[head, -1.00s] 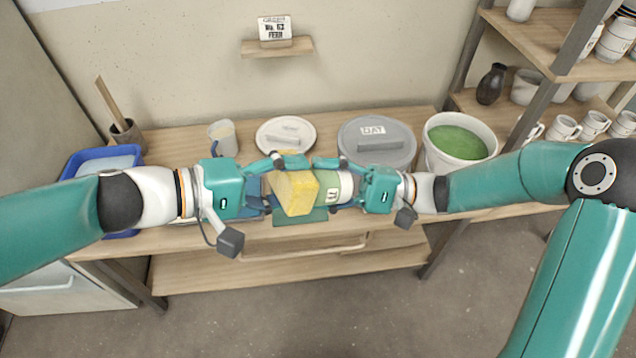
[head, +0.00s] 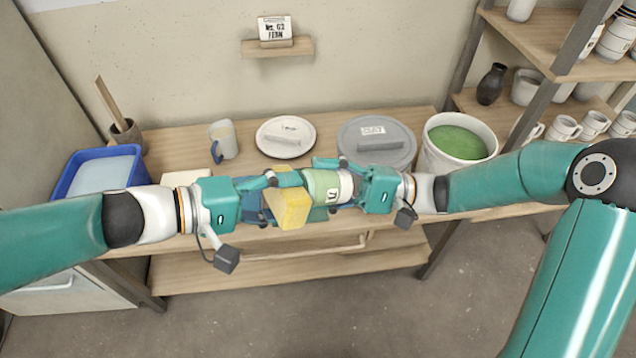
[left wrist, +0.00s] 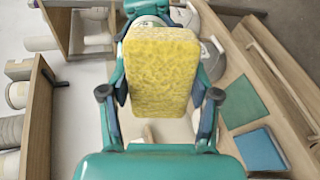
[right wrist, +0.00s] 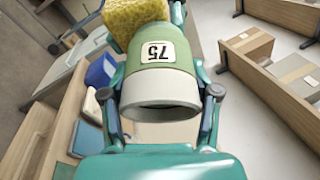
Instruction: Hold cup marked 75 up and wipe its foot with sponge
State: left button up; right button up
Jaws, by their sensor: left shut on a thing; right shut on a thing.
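The cup marked 75 (head: 321,186) is green with a cream band and lies on its side in the air above the table. My right gripper (right wrist: 160,108) is shut around it. In the right wrist view the cup (right wrist: 160,75) shows its label upside down and its open mouth towards me. The yellow sponge (head: 290,208) is in my left gripper (left wrist: 160,97), shut on its sides.
A blue tub (head: 66,180), a mug (head: 228,143), a white lid (head: 286,150), a grey lid (head: 350,150) and a bucket of green glaze (head: 440,163) stand on the table. Shelves rise at right.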

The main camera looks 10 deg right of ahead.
aim_at(305, 180)
pick_arm(q)
jog(key=shift+w+d+r, duration=0.1)
jog(key=shift+d+r, duration=0.2)
jog(key=shift+r, duration=0.55)
jog(key=shift+w+d+r, duration=0.1)
jog(key=shift+d+r, duration=0.15)
jog(key=shift+r, duration=0.6)
jog(key=s+a+r, duration=0.2)
jog(key=a, duration=1.6)
jog(key=shift+a+r, duration=0.15)
jog(key=shift+r, duration=0.05)
